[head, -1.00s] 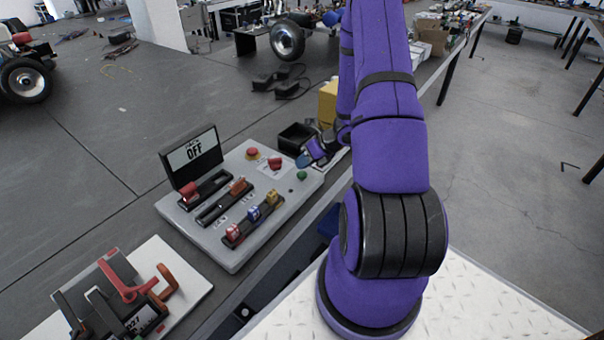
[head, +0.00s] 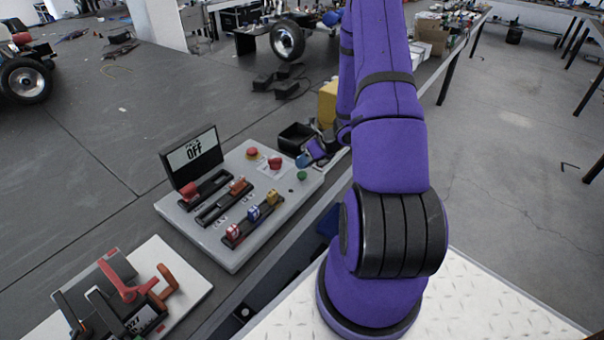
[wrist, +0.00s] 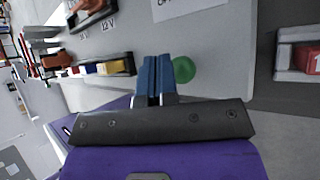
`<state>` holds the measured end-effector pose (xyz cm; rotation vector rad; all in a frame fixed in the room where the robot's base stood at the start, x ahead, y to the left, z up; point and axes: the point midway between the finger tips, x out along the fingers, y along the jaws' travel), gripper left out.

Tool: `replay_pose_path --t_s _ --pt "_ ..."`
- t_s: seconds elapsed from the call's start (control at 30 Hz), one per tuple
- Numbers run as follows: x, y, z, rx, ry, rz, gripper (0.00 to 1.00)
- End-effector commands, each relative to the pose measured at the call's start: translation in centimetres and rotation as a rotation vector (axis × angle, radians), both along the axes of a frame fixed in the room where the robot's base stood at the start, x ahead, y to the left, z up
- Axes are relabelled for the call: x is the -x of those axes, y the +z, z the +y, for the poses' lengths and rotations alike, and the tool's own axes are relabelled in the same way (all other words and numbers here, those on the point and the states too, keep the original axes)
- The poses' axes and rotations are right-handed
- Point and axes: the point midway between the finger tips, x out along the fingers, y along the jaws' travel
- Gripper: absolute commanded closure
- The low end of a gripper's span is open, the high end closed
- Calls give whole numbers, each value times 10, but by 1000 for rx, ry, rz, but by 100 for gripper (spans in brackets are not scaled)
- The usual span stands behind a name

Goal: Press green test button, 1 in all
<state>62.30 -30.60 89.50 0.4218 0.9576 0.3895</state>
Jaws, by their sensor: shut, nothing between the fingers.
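The green button (head: 302,176) sits near the right corner of the grey control panel (head: 237,258). In the wrist view the green button (wrist: 184,69) shows just right of the blue fingertips of my gripper (wrist: 156,72), partly behind them. My gripper is shut with nothing between its fingers. In the head view my gripper (head: 303,160) is just above and beside the green button. I cannot tell from these views whether the fingers touch it. The panel's display (head: 192,154) reads OFF.
The panel also holds a red button (head: 252,153), a red switch (head: 275,163), sliders and coloured plugs (head: 253,214). A second board with red and orange levers (head: 125,285) lies at the lower left.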

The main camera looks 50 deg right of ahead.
Motion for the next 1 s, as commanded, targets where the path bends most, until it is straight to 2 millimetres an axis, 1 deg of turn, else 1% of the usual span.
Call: replay_pose_path --t_s 0.17,0.4,1.0 --pt "0 -1 0 0 0 0 100" --pt "0 -8 0 -1 -1 0 100" --pt "0 -10 0 0 0 0 100"
